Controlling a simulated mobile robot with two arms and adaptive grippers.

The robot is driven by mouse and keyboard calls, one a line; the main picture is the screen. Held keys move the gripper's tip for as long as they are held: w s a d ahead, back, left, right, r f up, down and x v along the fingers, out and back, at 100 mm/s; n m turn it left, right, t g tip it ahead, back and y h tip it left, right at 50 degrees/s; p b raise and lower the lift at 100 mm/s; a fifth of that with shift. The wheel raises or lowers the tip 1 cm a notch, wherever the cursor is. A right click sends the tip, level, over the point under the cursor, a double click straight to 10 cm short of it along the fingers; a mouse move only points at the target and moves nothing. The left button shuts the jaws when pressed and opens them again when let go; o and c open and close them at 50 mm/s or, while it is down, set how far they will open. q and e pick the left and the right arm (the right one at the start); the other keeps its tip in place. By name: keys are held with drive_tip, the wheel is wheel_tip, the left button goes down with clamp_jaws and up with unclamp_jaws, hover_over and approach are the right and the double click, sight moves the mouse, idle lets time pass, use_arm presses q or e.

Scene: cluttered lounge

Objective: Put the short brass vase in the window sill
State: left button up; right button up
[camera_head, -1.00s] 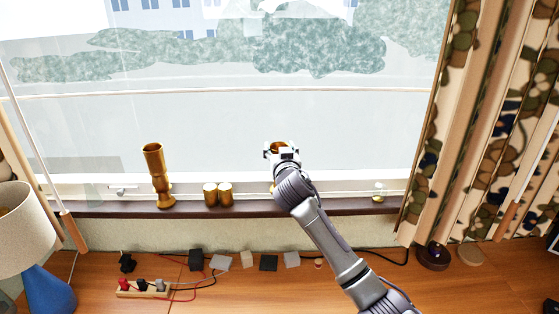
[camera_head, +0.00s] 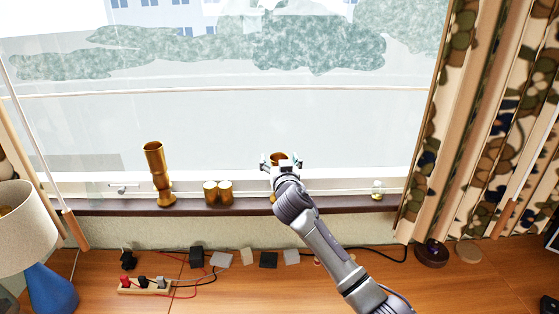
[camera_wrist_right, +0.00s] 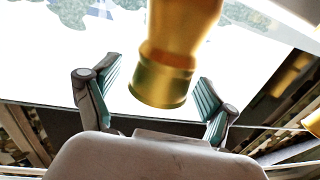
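The brass vase (camera_head: 279,158) is at the window sill (camera_head: 330,204), mostly hidden behind my right gripper (camera_head: 280,165). Its rim shows above the gripper and a bit of brass shows low at the sill, so it appears to stand there upright. In the right wrist view the vase (camera_wrist_right: 165,80) lies between the two fingers of the gripper (camera_wrist_right: 158,78), with a gap on each side. The gripper is open. My left gripper is not in view.
A small glass item (camera_head: 377,190) is at the right. A lamp (camera_head: 35,240), power strip (camera_head: 145,285) and small blocks (camera_head: 268,260) are on the wooden surface below.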

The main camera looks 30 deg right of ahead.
drive_tip(key=shift+s+a, duration=0.1)
drive_tip(key=shift+s, duration=0.1)
drive_tip(key=b+v, duration=0.2)
drive_tip(key=v, duration=0.9)
drive_tip(key=shift+s, duration=0.25)
drive_tip(key=shift+a+r, duration=0.1)
